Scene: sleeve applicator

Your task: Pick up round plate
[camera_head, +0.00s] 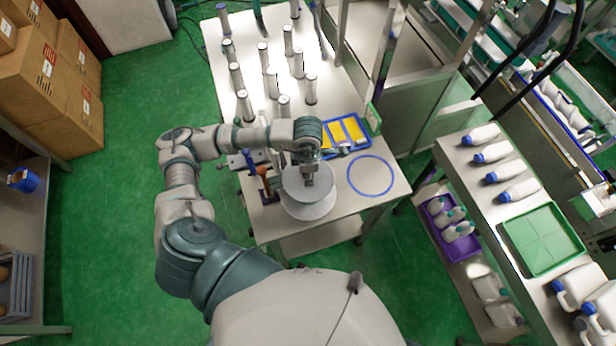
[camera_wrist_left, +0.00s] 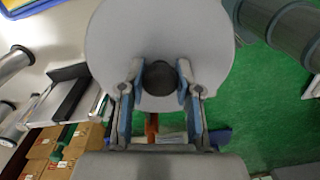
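The round plate (camera_head: 322,188) is a pale grey disc with a dark round knob (camera_wrist_left: 160,78) at its middle. It sits over a second pale disc (camera_head: 310,212) at the front of the white table; any gap between the two is hard to judge. My left gripper (camera_head: 308,180) points down over the plate's centre. In the left wrist view the plate (camera_wrist_left: 160,30) fills the upper middle, and the two fingertips of my left gripper (camera_wrist_left: 160,75) lie against opposite sides of the knob. The gripper looks shut on it. My right gripper is not in view.
A blue ring (camera_head: 348,172) marks bare table right of the plate. A blue tray (camera_head: 366,132) with yellow pieces lies behind it. An orange-brown handle (camera_head: 264,184) stands close left. Several upright cylinders (camera_head: 311,88) stand farther back on the table.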

